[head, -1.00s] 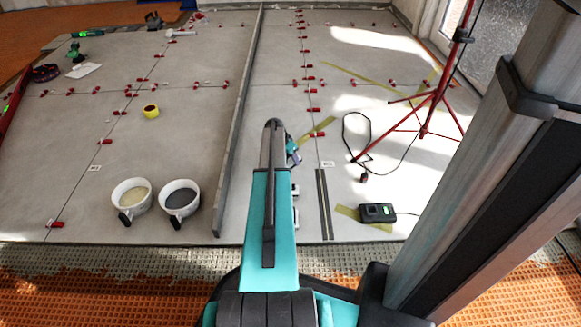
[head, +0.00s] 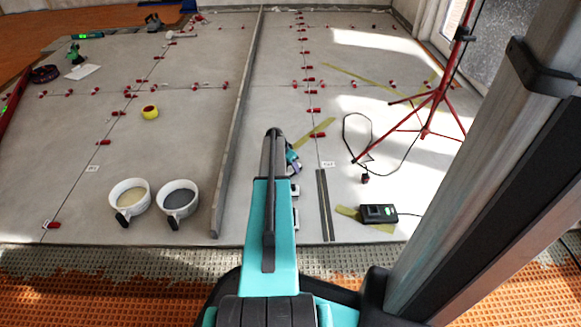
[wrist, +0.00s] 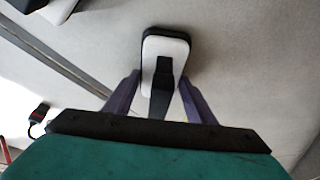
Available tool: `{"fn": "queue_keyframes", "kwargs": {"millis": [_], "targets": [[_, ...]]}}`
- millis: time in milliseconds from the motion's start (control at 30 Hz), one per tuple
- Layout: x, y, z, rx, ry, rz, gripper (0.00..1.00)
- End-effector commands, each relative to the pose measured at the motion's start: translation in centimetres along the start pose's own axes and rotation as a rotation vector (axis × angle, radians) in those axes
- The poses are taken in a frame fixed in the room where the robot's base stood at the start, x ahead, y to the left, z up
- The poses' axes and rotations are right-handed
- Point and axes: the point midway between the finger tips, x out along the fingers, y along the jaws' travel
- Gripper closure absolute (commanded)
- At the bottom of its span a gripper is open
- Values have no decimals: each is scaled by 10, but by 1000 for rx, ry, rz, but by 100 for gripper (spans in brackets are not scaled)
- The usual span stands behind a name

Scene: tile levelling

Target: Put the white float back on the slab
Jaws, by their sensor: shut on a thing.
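The white float (wrist: 174,48) has a white face with a dark rim and a black handle. In the wrist view it is between the two purple fingers of my gripper (wrist: 160,80), which is shut on its handle. The grey slab (wrist: 235,60) lies behind the float; I cannot tell whether the float touches it. In the head view my arm hides the float and most of my gripper. The slab (head: 200,125) spreads out there as large grey tiles.
Small white pieces (head: 295,190) show just right of my arm. A long grey bar (head: 235,130) and two white buckets (head: 178,197) are left.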

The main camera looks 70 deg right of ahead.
Motion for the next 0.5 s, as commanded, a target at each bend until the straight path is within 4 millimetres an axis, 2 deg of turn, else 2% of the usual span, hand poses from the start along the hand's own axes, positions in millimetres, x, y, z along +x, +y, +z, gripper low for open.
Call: {"fn": "queue_keyframes", "kwargs": {"millis": [100,133,200,500], "targets": [[2,0,1,0,0,0,83],[2,0,1,0,0,0,45],[2,0,1,0,0,0,33],[2,0,0,0,0,0,31]]}}
